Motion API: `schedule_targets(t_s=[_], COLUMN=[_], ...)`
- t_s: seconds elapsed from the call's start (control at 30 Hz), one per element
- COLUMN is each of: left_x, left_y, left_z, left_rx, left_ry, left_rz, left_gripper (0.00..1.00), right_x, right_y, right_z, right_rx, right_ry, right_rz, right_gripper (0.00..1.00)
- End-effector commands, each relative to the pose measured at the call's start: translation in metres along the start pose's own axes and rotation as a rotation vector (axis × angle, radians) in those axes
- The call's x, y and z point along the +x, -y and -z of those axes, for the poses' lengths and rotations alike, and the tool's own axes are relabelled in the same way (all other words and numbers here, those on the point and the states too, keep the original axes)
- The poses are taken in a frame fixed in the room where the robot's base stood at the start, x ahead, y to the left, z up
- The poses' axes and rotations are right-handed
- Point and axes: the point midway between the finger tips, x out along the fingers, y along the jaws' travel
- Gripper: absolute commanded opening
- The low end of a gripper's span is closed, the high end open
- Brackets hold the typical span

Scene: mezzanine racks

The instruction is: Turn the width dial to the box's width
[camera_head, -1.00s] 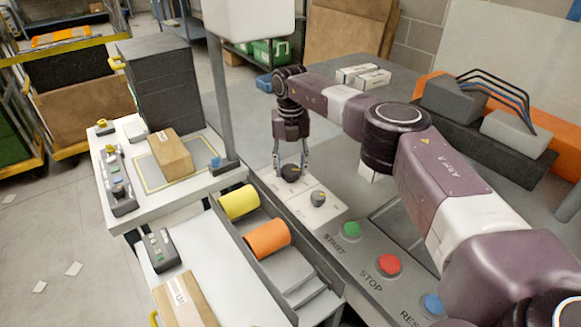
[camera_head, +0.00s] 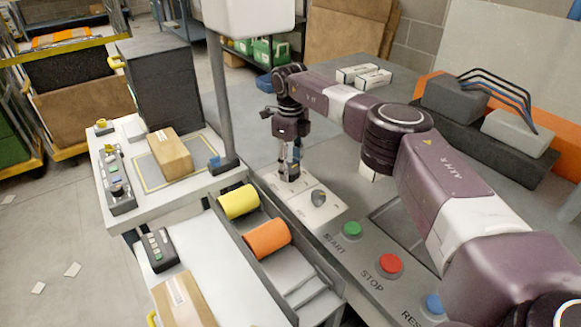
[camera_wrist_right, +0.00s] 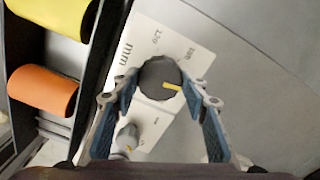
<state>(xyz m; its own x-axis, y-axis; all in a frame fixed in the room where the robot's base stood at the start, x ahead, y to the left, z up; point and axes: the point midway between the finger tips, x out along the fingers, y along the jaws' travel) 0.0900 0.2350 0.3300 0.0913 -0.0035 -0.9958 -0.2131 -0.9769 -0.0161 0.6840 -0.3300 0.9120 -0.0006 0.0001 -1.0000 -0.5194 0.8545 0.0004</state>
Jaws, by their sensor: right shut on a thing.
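A dark round dial (camera_wrist_right: 152,72) with a yellow pointer mark sits on a white panel (camera_wrist_right: 140,45) printed with "mm" and numbers. My right gripper (camera_wrist_right: 159,80) is shut on this dial, one finger on each side. In the head view my right gripper (camera_head: 289,168) points down over the panel and mostly hides the dial. A second dial (camera_head: 318,197) stands beside it, free; it also shows in the right wrist view (camera_wrist_right: 127,138). A cardboard box (camera_head: 172,155) with a label lies on the marked table at left. My left gripper is not in view.
Start (camera_head: 351,229), stop (camera_head: 389,264) and reset (camera_head: 432,304) buttons line the panel's front. A yellow roll (camera_head: 238,202) and an orange roll (camera_head: 267,239) lie in a tray. A second cardboard box (camera_head: 182,300) is at the lower left. A grey post (camera_head: 221,95) stands close left of the gripper.

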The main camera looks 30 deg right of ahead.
Motion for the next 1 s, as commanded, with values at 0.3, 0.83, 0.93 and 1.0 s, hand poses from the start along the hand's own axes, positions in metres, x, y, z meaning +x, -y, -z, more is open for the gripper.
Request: schedule_targets(t_s=[0.3,0.83,0.93,1.0], left_x=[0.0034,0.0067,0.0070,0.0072], left_y=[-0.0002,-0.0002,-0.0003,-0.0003], left_z=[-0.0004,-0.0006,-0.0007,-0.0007], left_rx=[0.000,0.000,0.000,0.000], left_ry=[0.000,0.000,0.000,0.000], left_rz=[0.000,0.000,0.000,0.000], left_gripper=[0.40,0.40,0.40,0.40], right_x=[-0.0007,-0.0012,-0.0013,-0.0014], right_y=[0.0003,0.0007,0.0007,0.0008], right_z=[-0.0008,-0.0007,-0.0007,-0.0007], right_rx=[-0.300,-0.743,-0.798,-0.828], right_ry=[0.003,0.003,0.002,0.002], right_rz=[0.001,0.003,0.003,0.003], right_gripper=[0.17,0.17,0.17,0.17])
